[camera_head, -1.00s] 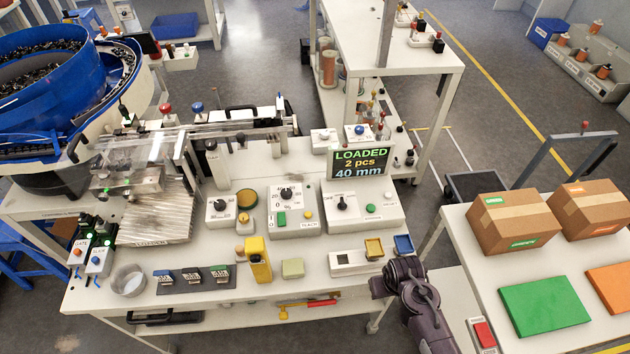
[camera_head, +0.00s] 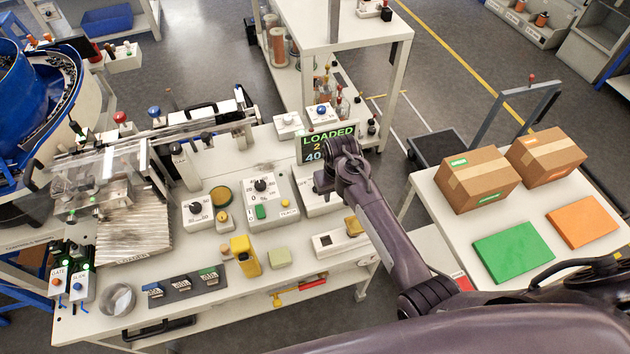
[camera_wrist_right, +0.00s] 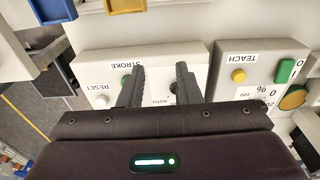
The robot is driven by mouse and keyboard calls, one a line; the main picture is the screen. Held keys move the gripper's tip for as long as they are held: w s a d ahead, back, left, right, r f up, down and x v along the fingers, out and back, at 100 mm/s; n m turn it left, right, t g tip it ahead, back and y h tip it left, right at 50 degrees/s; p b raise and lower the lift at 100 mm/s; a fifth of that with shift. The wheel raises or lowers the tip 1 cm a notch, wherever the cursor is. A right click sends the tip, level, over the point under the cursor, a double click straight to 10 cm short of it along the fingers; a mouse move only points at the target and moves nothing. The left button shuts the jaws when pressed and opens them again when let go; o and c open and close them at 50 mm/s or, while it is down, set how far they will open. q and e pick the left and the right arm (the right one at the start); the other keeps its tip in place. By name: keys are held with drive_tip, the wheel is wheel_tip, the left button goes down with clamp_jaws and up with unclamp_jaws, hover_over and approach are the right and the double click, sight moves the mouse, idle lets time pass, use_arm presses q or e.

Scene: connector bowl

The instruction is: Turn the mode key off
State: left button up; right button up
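The control box (camera_head: 312,206) with the mode selector stands on the white bench, largely hidden by my right gripper (camera_head: 325,182) in the head view. In the right wrist view the box (camera_wrist_right: 105,62) appears upside down, with STROKE, RESET and AUTO labels, a green button and a white button. A small dark part (camera_wrist_right: 173,87), apparently the mode key, shows between the fingers near the right-hand one. Its turn position cannot be read. My right gripper (camera_wrist_right: 160,70) is open, its two fingers apart over the box. I see no contact. My left gripper is out of view.
A second box marked TEACH (camera_head: 268,198) stands beside the control box. The display (camera_head: 322,143) stands close behind my right gripper. A yellow block (camera_head: 244,256) and a grey-white unit (camera_head: 340,241) are nearer the front edge. Cartons (camera_head: 475,178) stand on the right table.

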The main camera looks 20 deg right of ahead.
drive_tip(key=shift+g, duration=0.4)
drive_tip(key=w+r, duration=0.1)
drive_tip(key=w, duration=0.1)
drive_tip(key=w+a+r, duration=0.1)
drive_tip(key=w, duration=0.1)
drive_tip(key=w+a, duration=0.1)
drive_tip(key=w, duration=0.1)
drive_tip(key=shift+w+a+r, duration=0.25)
drive_tip(key=shift+w+r, duration=0.1)
drive_tip(key=shift+r, duration=0.05)
drive_tip(key=shift+w+a+r, duration=0.1)
drive_tip(key=shift+w+a, duration=0.1)
drive_tip(key=shift+w, duration=0.2)
drive_tip(key=shift+s+f+b, duration=0.15)
drive_tip(key=shift+f+b, duration=0.3)
wheel_tip(320, 180, down, 7)
drive_tip(key=b, duration=0.7)
drive_tip(key=shift+r, duration=0.15)
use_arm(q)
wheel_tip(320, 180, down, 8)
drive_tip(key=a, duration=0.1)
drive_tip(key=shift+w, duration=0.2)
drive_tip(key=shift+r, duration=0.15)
use_arm(e)
drive_tip(key=shift+c, duration=0.3)
clamp_jaws()
